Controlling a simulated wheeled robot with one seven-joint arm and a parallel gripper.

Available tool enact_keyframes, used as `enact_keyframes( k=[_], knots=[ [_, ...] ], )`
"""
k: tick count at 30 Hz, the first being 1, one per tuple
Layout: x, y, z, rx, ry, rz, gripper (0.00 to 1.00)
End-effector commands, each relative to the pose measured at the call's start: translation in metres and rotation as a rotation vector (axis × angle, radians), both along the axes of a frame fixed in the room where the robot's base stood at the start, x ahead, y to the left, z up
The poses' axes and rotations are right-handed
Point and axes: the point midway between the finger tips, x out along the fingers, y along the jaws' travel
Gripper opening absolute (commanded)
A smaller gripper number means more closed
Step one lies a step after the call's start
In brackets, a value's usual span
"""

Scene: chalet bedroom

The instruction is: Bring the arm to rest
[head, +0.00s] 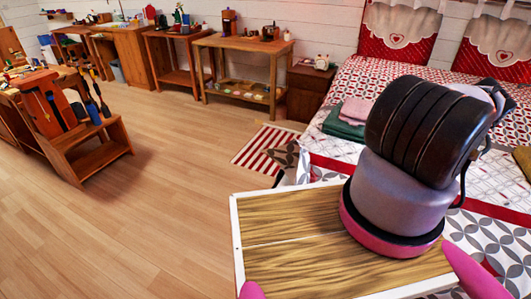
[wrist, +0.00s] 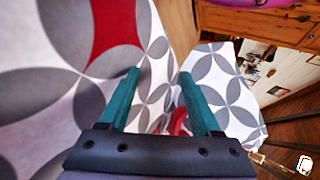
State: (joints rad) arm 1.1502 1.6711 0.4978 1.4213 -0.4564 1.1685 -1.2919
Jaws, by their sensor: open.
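My gripper (wrist: 158,73) shows in the wrist view with its two teal fingers apart. I see no object held between them. Patterned cloth with grey petals and red patches (wrist: 115,30) lies beyond the fingertips. A small red shape (wrist: 180,122) shows between the fingers, and I cannot tell whether it is part of the cloth. In the head view, my dark and grey arm links fill the right side, and my gripper is not visible there.
The bed (head: 345,85) is close on the right, with folded green (head: 343,124) and pink (head: 356,110) cloths on it. A striped rug (head: 265,148) lies beside it. Wooden tables (head: 243,42) line the back wall. A wooden rack (head: 95,150) stands left. The middle floor (head: 160,190) is clear.

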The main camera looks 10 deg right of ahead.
Motion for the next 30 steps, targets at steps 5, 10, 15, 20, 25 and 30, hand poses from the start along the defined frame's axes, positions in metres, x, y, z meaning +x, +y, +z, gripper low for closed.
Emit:
enact_keyframes(
  k=[5, 10, 15, 20, 25, 30],
  knots=[
    [0.003, -0.004, 0.006, -0.019, 0.004, 0.006, 0.75],
    [0.022, -0.021, 0.047, -0.105, 0.031, 0.037, 0.75],
    [0.053, -0.035, 0.125, -0.261, 0.076, 0.063, 0.75],
    [0.078, -0.034, 0.201, -0.408, 0.1, 0.062, 0.75],
    [0.098, -0.019, 0.284, -0.557, 0.097, 0.033, 0.75],
    [0.106, 0.007, 0.365, -0.69, 0.072, -0.025, 0.75]
  ],
)
